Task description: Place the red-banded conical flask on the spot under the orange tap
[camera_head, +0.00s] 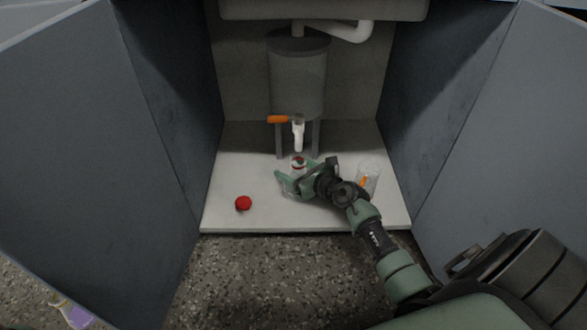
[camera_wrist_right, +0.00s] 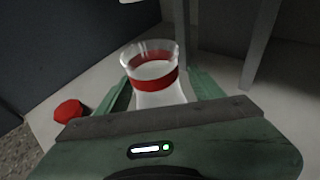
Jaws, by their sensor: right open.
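The red-banded conical flask (camera_head: 298,163) stands upright on the white cabinet floor, below the spout of the orange tap (camera_head: 278,119). In the right wrist view the flask (camera_wrist_right: 153,75) shows its clear rim and red neck band; its lower body is hidden behind the gripper. My right gripper (camera_head: 294,178) is open around the flask, with a green finger on each side. I cannot tell whether either finger touches it. The spot under the tap is hidden by the flask and gripper. My left gripper is not in view.
A grey tank (camera_head: 298,80) on legs stands behind the flask. A red object (camera_head: 243,203) lies at the front left of the floor; a clear glass with an orange mark (camera_head: 369,177) stands at the right. Open cabinet doors flank both sides. The floor's left part is mostly clear.

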